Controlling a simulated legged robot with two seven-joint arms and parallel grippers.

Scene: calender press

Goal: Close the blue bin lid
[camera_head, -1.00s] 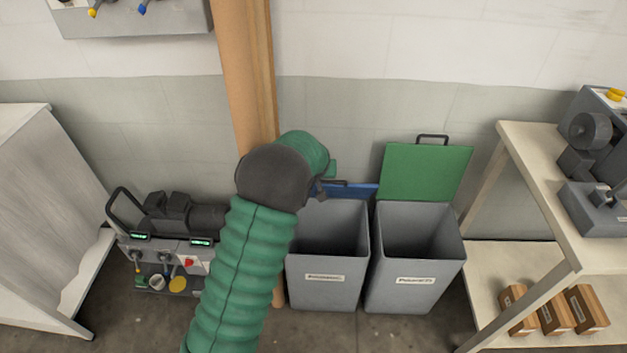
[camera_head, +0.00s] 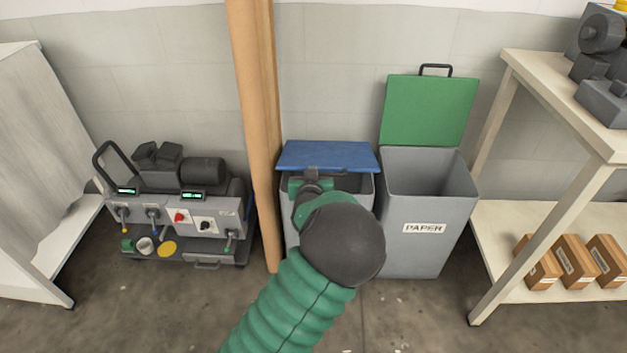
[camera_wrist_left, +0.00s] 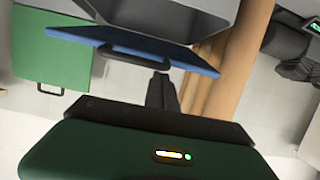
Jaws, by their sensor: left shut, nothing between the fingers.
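The blue lid (camera_head: 328,156) stands partly raised at the back of the left grey bin (camera_head: 366,187). Its dark handle shows in the left wrist view (camera_wrist_left: 136,59), on the lid's side towards my gripper. My left gripper (camera_head: 312,173) is shut and empty, with its fingertips close to the lid's front edge and handle. The fingers also show in the left wrist view (camera_wrist_left: 162,92), just beside the handle; I cannot tell whether they touch. My forearm and wrist hide most of the left bin's front and opening. My right gripper is not in view.
Right of it stands the grey paper bin (camera_head: 425,235) with its green lid (camera_head: 430,110) upright. A wooden post (camera_head: 256,130) rises close on the left, beside a machine cart (camera_head: 185,205). A workbench (camera_head: 560,100) with boxes on its lower shelf stands at right.

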